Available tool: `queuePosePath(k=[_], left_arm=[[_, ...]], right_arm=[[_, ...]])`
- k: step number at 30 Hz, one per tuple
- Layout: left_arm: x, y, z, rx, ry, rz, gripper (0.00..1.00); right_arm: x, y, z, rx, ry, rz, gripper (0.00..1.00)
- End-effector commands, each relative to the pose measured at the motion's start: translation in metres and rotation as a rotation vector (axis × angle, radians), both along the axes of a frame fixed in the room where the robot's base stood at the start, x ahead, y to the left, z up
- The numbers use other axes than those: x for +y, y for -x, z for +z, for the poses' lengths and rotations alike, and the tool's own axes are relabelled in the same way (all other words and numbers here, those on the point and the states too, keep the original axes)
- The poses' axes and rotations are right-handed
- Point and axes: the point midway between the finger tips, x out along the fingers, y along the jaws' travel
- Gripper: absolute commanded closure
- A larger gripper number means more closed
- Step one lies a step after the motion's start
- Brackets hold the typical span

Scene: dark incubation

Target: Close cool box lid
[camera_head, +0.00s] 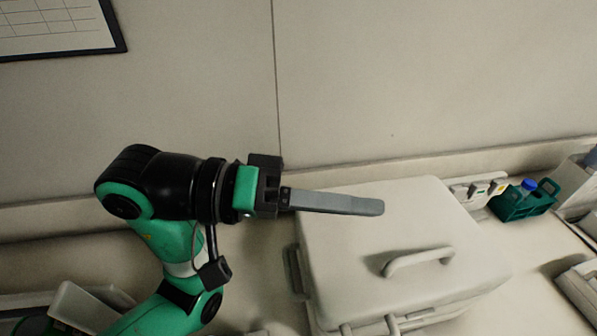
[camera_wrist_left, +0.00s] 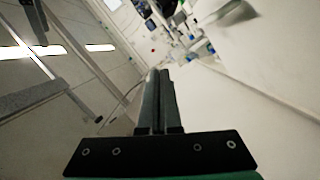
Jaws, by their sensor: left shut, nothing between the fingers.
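The cool box (camera_head: 380,285) is a pale box on the bench at the lower right of the head view. Its lid (camera_head: 390,225) lies over the top of the box and looks down, with a handle (camera_head: 418,260) on it. My left gripper (camera_head: 380,207) is shut and empty. In the head view its long grey fingers point right, across the back part of the lid; I cannot tell whether they touch it. In the left wrist view the two fingers (camera_wrist_left: 157,85) lie side by side. My right gripper is not in view.
A green rack (camera_head: 522,203) with a blue-capped bottle (camera_head: 529,185) stands right of the box, by the wall. White equipment (camera_head: 577,185) is at the right edge. The wall is close behind the box.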

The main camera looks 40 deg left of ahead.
Motion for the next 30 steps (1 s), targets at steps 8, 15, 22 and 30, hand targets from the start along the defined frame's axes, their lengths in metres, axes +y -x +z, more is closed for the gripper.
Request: queuePosePath(k=[8, 15, 22, 30], left_arm=[[0.014, 0.002, 0.042, -0.005, -0.002, 0.009, 1.00], [0.054, 0.048, 0.053, -0.005, -0.003, 0.010, 1.00], [0.070, 0.069, 0.060, 0.000, -0.001, 0.005, 1.00], [0.070, 0.070, 0.061, 0.000, -0.001, 0.003, 1.00]], right_arm=[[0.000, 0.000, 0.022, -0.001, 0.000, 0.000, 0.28], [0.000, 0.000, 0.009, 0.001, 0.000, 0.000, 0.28], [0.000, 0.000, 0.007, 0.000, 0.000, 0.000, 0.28], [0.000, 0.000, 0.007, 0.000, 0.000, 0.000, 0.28]])
